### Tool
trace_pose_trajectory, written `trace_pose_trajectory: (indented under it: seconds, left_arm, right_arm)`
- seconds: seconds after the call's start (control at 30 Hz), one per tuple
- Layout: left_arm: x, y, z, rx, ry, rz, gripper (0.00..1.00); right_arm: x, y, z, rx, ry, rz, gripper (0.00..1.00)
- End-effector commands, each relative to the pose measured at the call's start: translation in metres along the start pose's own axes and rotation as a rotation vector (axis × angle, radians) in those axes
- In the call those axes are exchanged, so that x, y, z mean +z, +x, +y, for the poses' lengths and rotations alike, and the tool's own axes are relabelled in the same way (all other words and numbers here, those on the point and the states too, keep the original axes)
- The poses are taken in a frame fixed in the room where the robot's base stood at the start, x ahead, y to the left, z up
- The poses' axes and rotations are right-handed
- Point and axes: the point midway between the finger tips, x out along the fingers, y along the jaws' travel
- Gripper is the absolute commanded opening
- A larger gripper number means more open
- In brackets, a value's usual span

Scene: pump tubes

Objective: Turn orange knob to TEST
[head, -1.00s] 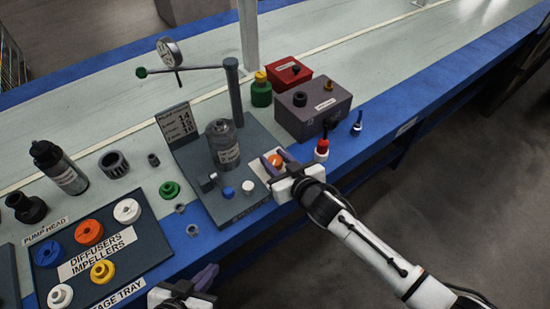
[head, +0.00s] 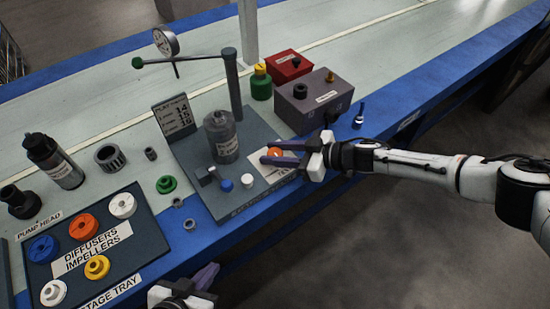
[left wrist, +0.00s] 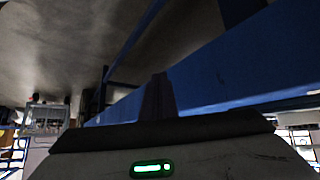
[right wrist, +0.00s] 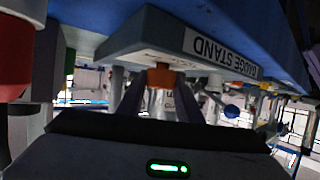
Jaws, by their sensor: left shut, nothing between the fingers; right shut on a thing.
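The orange knob (head: 273,152) sits on a white label plate (head: 268,174) at the right side of the grey gauge stand (head: 240,200). My right gripper (head: 268,152) is shut on the knob, one purple finger on each side, with its arm coming in from the right. In the right wrist view the orange knob (right wrist: 161,76) shows between the fingers. The marks on the plate are too small to read, so I cannot tell which setting the knob points at. My left gripper (head: 206,276) is shut and empty, low at the table's front edge.
On the stand are a grey bottle (head: 221,137), a blue knob (head: 226,185) and a white knob (head: 247,181). A purple-grey box (head: 313,105) stands behind my right gripper. The parts tray (head: 140,240) lies at left. Free floor lies in front of the bench.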

Motion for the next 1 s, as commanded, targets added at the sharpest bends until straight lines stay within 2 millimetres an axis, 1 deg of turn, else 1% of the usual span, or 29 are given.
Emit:
trace_pose_trajectory:
  seconds: [0.03, 0.3, 0.63, 0.97, 1.0]
  left_arm:
    - [0.006, 0.009, 0.001, 0.003, -0.001, 0.005, 0.0]
    - [0.016, 0.023, 0.0, 0.01, -0.012, 0.017, 0.0]
    - [0.025, 0.024, -0.001, 0.011, -0.012, 0.008, 0.0]
    - [0.025, 0.024, -0.002, 0.01, -0.011, 0.009, 0.0]
    - [0.024, 0.024, -0.002, 0.01, -0.011, 0.01, 0.0]
  right_arm:
    - [0.006, 0.001, 0.005, -0.024, -0.02, -0.002, 0.1]
    - [0.004, 0.001, 0.004, -0.155, -0.071, -0.002, 0.1]
    - [0.0, 0.0, 0.002, -0.213, -0.092, -0.001, 0.1]
    - [-0.001, 0.0, 0.002, -0.214, -0.094, 0.0, 0.1]
    - [-0.001, 0.0, 0.002, -0.214, -0.094, 0.0, 0.34]
